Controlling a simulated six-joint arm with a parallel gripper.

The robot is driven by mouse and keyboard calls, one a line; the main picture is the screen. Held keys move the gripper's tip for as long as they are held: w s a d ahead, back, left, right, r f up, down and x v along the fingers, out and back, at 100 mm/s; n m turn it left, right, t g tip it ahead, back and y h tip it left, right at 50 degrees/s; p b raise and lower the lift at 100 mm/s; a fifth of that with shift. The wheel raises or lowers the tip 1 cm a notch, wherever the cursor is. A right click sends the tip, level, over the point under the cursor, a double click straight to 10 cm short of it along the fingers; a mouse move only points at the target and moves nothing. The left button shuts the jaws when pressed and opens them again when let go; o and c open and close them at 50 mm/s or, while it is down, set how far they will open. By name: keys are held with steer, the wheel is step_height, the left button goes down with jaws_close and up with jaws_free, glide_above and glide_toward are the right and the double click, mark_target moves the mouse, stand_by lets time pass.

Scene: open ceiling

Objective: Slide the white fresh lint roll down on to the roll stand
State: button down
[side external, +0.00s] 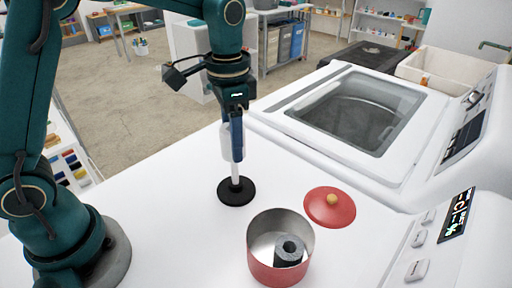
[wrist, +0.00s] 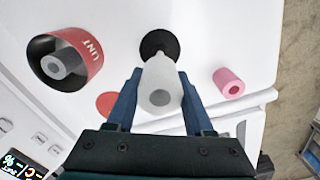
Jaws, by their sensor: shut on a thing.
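The white lint roll (side external: 226,143) is held upright in my gripper (side external: 236,155), which is shut on it. The wrist view also shows the roll (wrist: 160,82) between the blue fingers (wrist: 158,105). The roll stand has a round black base (side external: 236,192) and a thin pale post (side external: 235,172). The roll is above the base, in line with the post, with the lower post bare. The fingers hide the post's top, so I cannot tell how far the roll is around it. In the wrist view the base (wrist: 158,42) shows just beyond the roll.
A red open pot (side external: 278,265) labelled LINT holds a grey roll (side external: 289,250). A pink roll (wrist: 228,82) stands right of the stand in the wrist view. A washer (side external: 360,110) is behind.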

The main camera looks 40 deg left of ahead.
steer(key=shift+f, duration=2.3)
stand_by(2.0)
steer(key=shift+c, duration=1)
jaws_free()
steer(key=shift+r, duration=0.1)
